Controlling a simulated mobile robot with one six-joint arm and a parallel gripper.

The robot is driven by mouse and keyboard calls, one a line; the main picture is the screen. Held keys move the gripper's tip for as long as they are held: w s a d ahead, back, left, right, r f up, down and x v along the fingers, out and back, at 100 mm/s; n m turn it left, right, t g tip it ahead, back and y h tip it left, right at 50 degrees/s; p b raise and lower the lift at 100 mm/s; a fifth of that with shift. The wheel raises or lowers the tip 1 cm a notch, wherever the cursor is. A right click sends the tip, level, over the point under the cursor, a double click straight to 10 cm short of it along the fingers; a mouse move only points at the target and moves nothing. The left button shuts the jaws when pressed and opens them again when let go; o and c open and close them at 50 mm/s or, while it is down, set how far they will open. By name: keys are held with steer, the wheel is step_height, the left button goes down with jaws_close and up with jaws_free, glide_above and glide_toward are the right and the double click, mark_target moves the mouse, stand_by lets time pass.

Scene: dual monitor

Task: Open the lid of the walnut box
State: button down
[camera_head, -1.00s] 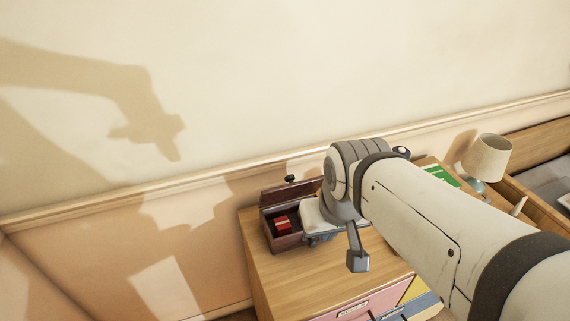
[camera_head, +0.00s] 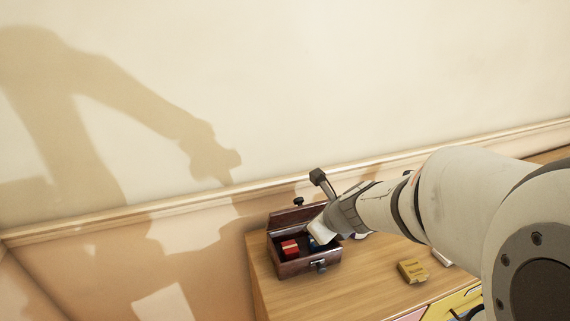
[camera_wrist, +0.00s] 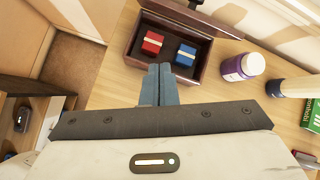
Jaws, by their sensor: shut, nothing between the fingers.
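The walnut box (camera_head: 297,268) stands on the wooden cabinet top near the wall, with its lid (camera_head: 290,217) raised at the back and the inside exposed. In the wrist view the box (camera_wrist: 124,62) holds a red block (camera_wrist: 153,42) and a blue block (camera_wrist: 186,54), each with a pale band. The lid (camera_wrist: 208,19) is partly cut off at the top of that view. My gripper (camera_wrist: 160,70) is shut and empty, its fingertips at the box's near rim in the picture; I cannot tell whether they touch. My wrist covers the box's right side in the head view.
A purple bottle with a white cap (camera_wrist: 241,67) and a green book (camera_wrist: 311,115) stand right of the box in the wrist view. A yellowish block (camera_head: 412,271) lies on the cabinet top (camera_head: 350,285). The wall is close behind the box.

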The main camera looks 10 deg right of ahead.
mark_target(298, 210)
steer(key=w+d+f+m+h+b, duration=0.1)
steer(key=w+f+m+b, duration=0.4)
steer(key=w+f+b, duration=0.45)
steer(key=shift+w+a+r+p, duration=0.2)
steer(key=shift+w+r+p, duration=0.6)
steer(key=shift+p, duration=2.1)
